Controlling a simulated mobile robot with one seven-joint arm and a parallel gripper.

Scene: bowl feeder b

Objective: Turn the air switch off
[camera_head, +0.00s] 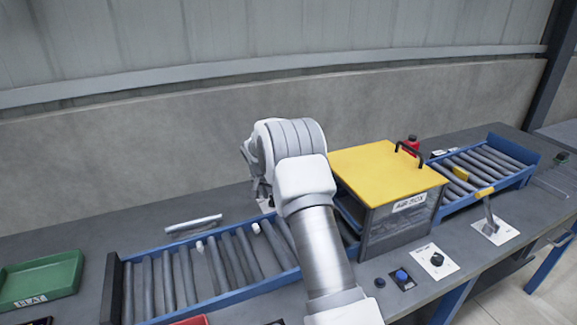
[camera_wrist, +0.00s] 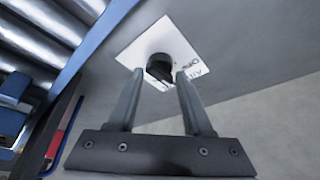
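The air switch is a black knob (camera_wrist: 160,67) on a white plate (camera_wrist: 140,43) with black lettering, partly readable as "AIR" and "OFF", in the upper middle of the wrist view. My gripper (camera_wrist: 160,76) is open, its two grey fingers apart and pointing at the knob. The fingertips appear on either side of the knob; I cannot tell whether they touch it. In the head view my arm hides most of my gripper and the switch behind the roller conveyor.
A roller conveyor with a blue rail (camera_wrist: 92,45) runs close by the switch. In the head view a yellow-lidded box (camera_head: 385,170) stands right of my arm. Another black knob (camera_head: 437,259), a blue button (camera_head: 401,275) and a lever (camera_head: 488,212) sit at the front right. A green tray (camera_head: 40,278) lies left.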

